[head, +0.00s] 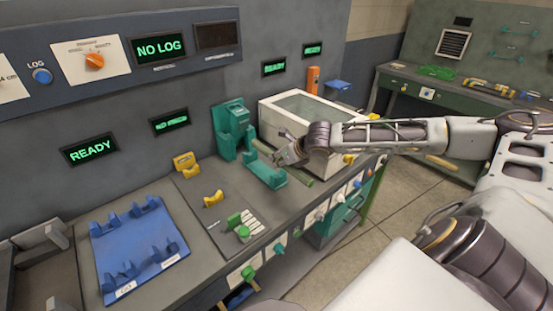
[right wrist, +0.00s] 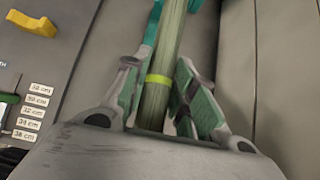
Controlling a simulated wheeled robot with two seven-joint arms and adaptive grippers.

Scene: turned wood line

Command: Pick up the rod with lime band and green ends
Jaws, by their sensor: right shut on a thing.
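The rod (right wrist: 174,35) is a long greenish stick with a lime band (right wrist: 158,79) around it, seen close up in the right wrist view. The rod's other end is hidden behind the gripper and fixture. I cannot tell whether the rod still touches the fixture. My left gripper is out of view.
A blue tray (head: 112,268) with cradles lies on the left bench. A pale glass-topped box (head: 305,105) stands close behind my right gripper.

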